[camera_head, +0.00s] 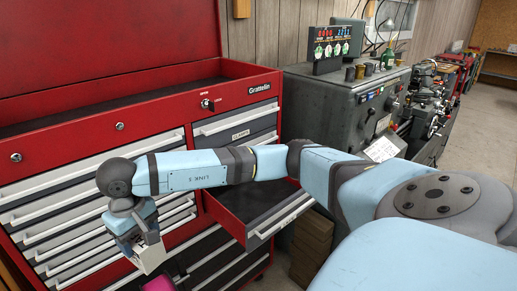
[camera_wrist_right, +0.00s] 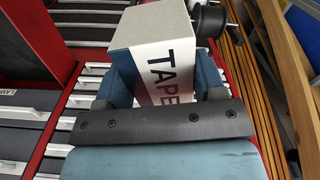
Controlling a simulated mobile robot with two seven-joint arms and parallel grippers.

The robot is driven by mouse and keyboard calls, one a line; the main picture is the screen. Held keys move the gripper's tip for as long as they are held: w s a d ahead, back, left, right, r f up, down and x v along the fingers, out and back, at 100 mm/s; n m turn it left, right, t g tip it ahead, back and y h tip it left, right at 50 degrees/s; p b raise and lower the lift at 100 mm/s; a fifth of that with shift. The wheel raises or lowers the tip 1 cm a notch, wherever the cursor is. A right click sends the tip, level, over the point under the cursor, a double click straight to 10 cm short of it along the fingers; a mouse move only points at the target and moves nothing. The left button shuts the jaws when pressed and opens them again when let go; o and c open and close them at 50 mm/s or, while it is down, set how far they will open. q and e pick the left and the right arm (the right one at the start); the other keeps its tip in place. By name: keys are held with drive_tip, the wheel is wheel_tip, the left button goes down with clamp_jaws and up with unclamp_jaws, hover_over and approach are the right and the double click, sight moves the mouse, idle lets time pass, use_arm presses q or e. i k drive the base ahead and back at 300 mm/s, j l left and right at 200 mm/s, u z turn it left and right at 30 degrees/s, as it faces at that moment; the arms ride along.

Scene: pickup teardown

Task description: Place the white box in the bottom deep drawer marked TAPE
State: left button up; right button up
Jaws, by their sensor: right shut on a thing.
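The white box (camera_head: 150,259) is held in my right gripper (camera_head: 141,243), in front of the left drawers of the red tool cabinet. In the right wrist view the box (camera_wrist_right: 150,32) shows a white side with the black letters TAPE, between the two blue fingers of the gripper (camera_wrist_right: 165,82). An open deep drawer (camera_head: 284,219) stands out from the cabinet's right column, to the right of the box and behind my arm. Its inside looks dark and empty where visible; its front label is too small to read. My left gripper is not in view.
The red cabinet (camera_head: 95,143) has several shut drawers at left and a shut drawer (camera_head: 236,122) above the open one. A grey machine (camera_head: 345,110) with a red digital display stands at right.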

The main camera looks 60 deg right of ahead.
sight(264, 198)
drive_tip(key=i+l+z, duration=0.6)
drive_tip(key=z, duration=0.15)
drive_tip(key=i+l+z, duration=0.2)
drive_tip(key=i+z, duration=0.15)
